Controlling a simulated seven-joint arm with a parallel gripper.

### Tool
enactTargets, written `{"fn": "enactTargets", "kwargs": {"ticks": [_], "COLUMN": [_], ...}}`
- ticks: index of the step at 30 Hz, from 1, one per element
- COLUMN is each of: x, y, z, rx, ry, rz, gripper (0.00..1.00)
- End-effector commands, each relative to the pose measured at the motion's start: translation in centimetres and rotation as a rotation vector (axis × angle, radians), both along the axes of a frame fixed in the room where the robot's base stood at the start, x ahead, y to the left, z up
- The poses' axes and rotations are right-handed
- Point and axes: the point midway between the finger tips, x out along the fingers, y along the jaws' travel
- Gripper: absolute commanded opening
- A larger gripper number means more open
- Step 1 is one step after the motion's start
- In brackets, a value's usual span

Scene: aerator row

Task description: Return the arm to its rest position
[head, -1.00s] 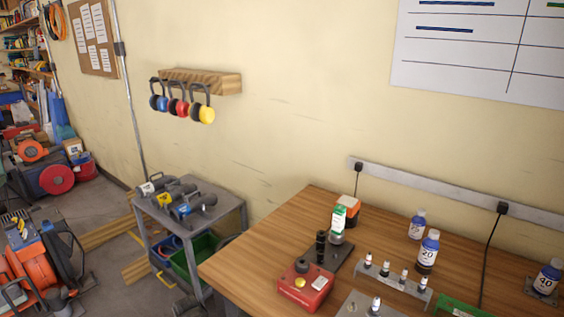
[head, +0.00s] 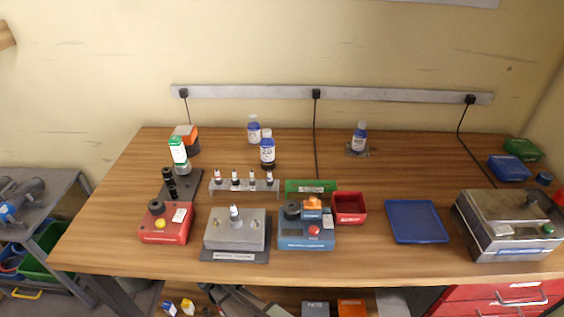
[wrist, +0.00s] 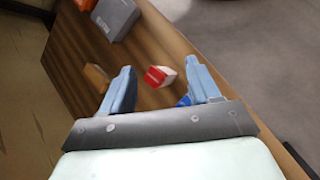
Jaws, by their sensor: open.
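A small red-and-white block (wrist: 160,76) shows beyond the gap, on a brown wooden surface (wrist: 75,60). A small blue thing (wrist: 183,101) is partly hidden by the right finger.
The wooden workbench (head: 110,225) holds a red box (head: 165,224), grey block (head: 237,229), blue device (head: 305,232), blue tray (head: 416,222), metal-topped unit (head: 510,225) and several bottles. A grey cart (head: 50,190) stands left. A grey box (wrist: 117,17) shows in the wrist view.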

Motion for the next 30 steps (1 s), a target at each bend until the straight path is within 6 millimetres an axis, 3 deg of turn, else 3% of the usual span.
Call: {"fn": "enactTargets", "kwargs": {"ticks": [1,3,15,24,30], "x": [-0.3,-0.7,-4.8,-9.9,-13.8], "y": [-2.4,-4.8,-17.0,-23.8,-27.1], "z": [-0.3,-1.0,-3.7,-4.6,-4.8], "rx": [0.004,0.016,0.102,0.172,0.220], "ry": [0.014,0.030,0.100,0.134,0.146], "rz": [-0.037,-0.082,-0.365,-0.587,-0.738], "gripper": [0.61,0.61,0.61,0.61,0.61]}}
